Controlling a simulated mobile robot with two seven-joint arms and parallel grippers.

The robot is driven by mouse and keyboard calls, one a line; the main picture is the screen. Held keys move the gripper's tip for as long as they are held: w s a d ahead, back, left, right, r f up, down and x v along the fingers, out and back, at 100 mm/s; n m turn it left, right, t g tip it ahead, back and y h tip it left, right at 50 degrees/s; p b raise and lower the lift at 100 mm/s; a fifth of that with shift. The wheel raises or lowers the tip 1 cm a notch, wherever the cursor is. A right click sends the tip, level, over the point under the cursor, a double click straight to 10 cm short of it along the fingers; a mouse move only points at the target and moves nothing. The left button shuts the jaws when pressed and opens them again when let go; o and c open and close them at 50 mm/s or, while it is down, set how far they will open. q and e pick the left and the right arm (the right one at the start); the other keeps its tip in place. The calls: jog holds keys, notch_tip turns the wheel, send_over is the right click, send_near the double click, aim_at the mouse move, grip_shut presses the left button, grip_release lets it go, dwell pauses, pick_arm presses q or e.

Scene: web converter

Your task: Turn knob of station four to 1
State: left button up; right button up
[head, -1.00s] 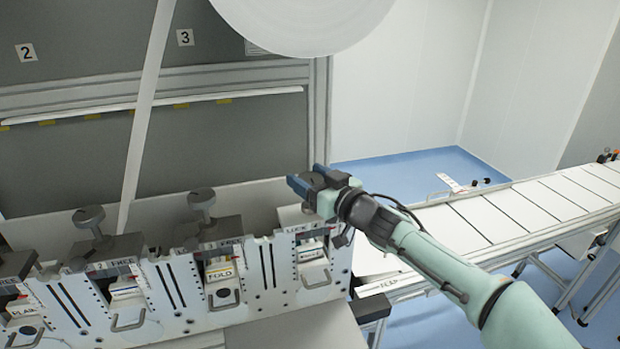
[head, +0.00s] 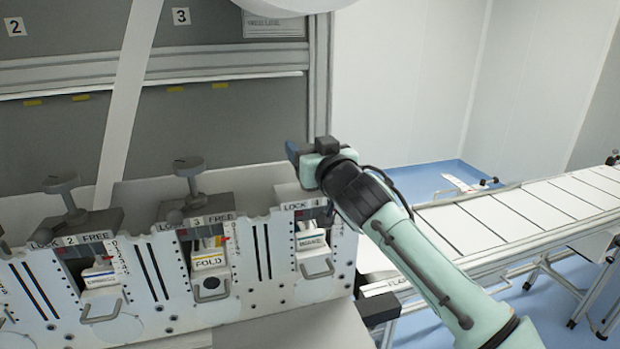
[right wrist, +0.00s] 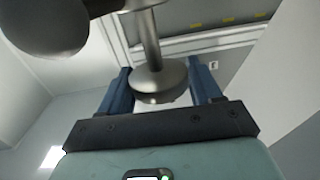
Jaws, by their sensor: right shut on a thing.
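Station four (head: 335,253) is the rightmost panel of the row in the head view, with a LOCK label at its top left and a window with a small white block (head: 311,238) in it. Its knob is hidden in the head view behind my right gripper (head: 306,150), which is above the panel. In the right wrist view a grey knob (right wrist: 160,82) with a round flange and post sits between the two blue fingers of my right gripper (right wrist: 162,88). The gripper is shut on it. The knob's setting cannot be read. My left gripper is out of view.
Station three (head: 209,255), labelled FOLD, and station two (head: 97,275) stand to the left, each with a T-shaped knob on top. A white web strip (head: 128,105) hangs behind them. A conveyor (head: 500,235) runs off to the right.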

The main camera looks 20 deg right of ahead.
jog(key=shift+a+f+m+h+b, duration=0.2)
jog(key=shift+f+m+h+b, duration=0.15)
jog(key=shift+m+h+b, duration=0.45)
jog(key=shift+r+m+h+b, duration=0.1)
jog(key=shift+m+h+b, duration=0.55)
jog(key=shift+h, duration=0.55)
jog(key=shift+m+h, duration=0.25)
jog(key=shift+h, duration=0.35)
jog(key=h, duration=0.1)
jog(key=m+g+h, duration=0.1)
jog(key=m+h+p, duration=0.1)
jog(key=shift+r+h, duration=0.25)
jog(key=shift+h, duration=0.05)
pick_arm(q)
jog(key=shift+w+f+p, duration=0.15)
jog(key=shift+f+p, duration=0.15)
jog(key=shift+p, duration=0.9)
pick_arm(e)
jog(key=shift+d+f+m+g+h, duration=0.1)
jog(key=shift+d+m+g+h, duration=0.05)
jog(key=shift+m+g+h, duration=1.2)
jog(key=shift+h, duration=0.45)
jog(key=o, duration=0.9)
jog(key=shift+o, duration=0.2)
